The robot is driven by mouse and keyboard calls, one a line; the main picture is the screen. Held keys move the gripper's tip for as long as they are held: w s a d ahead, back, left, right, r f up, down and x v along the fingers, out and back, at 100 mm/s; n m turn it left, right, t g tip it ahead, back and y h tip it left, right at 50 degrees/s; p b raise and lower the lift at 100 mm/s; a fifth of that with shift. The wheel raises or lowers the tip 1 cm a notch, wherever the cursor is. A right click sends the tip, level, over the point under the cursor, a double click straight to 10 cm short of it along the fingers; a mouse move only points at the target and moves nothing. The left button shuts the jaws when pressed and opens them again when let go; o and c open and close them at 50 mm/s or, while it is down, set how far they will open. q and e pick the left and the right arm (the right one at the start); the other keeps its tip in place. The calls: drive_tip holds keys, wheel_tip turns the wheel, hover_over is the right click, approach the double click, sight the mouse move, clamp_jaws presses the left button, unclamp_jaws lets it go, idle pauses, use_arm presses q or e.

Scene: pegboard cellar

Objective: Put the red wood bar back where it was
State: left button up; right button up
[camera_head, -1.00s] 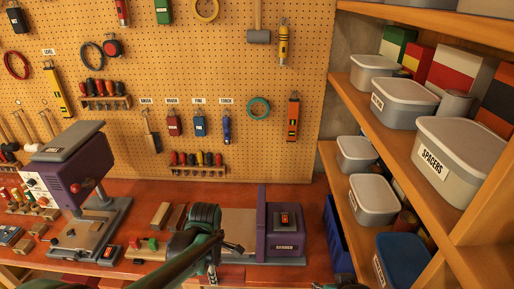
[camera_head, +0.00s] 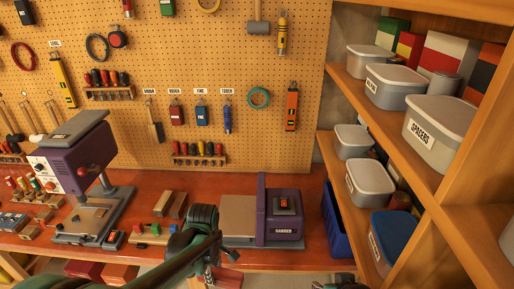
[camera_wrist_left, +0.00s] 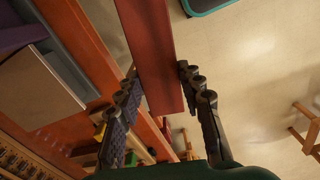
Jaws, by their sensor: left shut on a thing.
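The red wood bar (camera_head: 225,278) hangs from my left gripper (camera_head: 215,265) at the bench's front edge, low in the head view. In the wrist view the bar (camera_wrist_left: 152,50) runs from the top edge down between the fingers of my left gripper (camera_wrist_left: 155,85), which is shut on it. My left forearm hides part of the bench behind it. A dark part at the bottom edge of the head view appears to belong to my right arm; its jaws cannot be made out.
A purple sander (camera_head: 285,213) stands on the red-brown bench (camera_head: 230,178). To its left are wooden blocks (camera_head: 163,204), a holder with coloured pieces (camera_head: 152,240) and a purple drill press (camera_head: 70,165). A shelf with grey bins (camera_head: 440,130) stands at the right.

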wheel_tip(320, 180, down, 16)
drive_tip(key=b, duration=1.5)
drive_tip(key=shift+b, duration=0.3)
drive_tip(key=shift+s+f, duration=0.1)
drive_tip(key=shift+f, duration=0.2)
drive_tip(key=shift+c, duration=0.3)
use_arm(q)
drive_tip(key=a+f+m, duration=0.2)
drive_tip(key=f+m, duration=0.5)
drive_tip(key=f, duration=0.3)
drive_tip(key=a+f+m, duration=0.2)
drive_tip(key=f+m, duration=0.6)
drive_tip(key=f, duration=0.3)
drive_tip(key=shift+w+a, duration=0.4)
drive_tip(key=shift+w, duration=0.05)
use_arm(e)
drive_tip(key=shift+c, duration=0.4)
